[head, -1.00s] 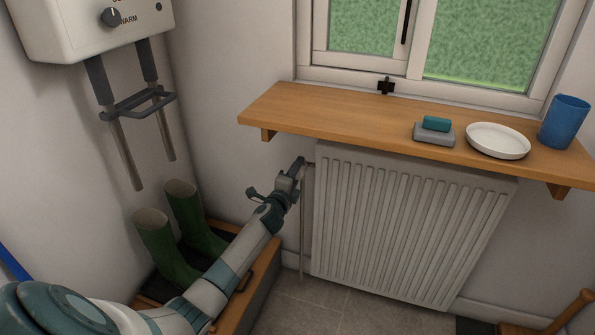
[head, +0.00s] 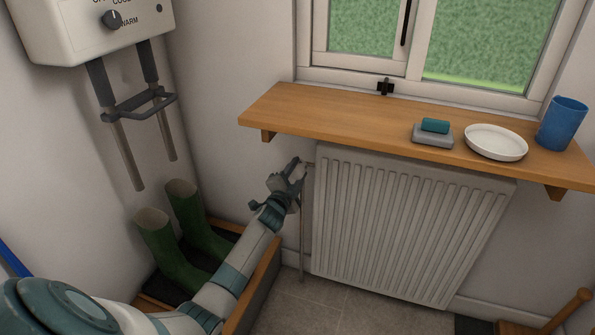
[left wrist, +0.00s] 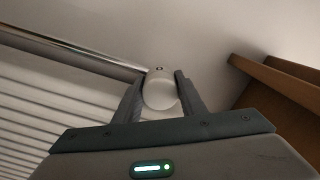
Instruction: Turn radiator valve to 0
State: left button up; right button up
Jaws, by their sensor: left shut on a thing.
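The radiator valve shows in the left wrist view as a rounded white knob (left wrist: 161,92) with a small dark mark near its top edge. My left gripper (left wrist: 158,90) has one finger on each side of the knob and is shut on it. In the head view my left gripper (head: 294,168) is at the upper left corner of the radiator (head: 405,225), and the knob is mostly hidden there by the fingers. I cannot read any number on the knob. My right gripper is not in view.
A wooden shelf (head: 350,118) juts out just above the radiator, with a soap dish (head: 432,141), a white plate (head: 496,142) and a blue cup (head: 562,124). Green boots (head: 172,250) stand in a wooden tray under my left arm. A heater (head: 90,25) hangs at upper left.

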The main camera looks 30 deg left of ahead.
aim_at(295, 176)
pick_arm(q)
jog(key=shift+f, duration=0.1)
jog(key=o, duration=0.7)
jog(key=shift+o, duration=0.4)
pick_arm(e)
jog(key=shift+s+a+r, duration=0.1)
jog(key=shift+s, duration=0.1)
pick_arm(q)
jog(key=shift+s, duration=0.1)
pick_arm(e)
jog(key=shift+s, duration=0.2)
pick_arm(q)
jog(key=v, duration=0.6)
jog(key=shift+p, duration=0.3)
jog(key=v, duration=1.1)
jog(key=shift+s, duration=0.15)
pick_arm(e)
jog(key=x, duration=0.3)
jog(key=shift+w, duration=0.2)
pick_arm(q)
jog(key=shift+a, duration=0.1)
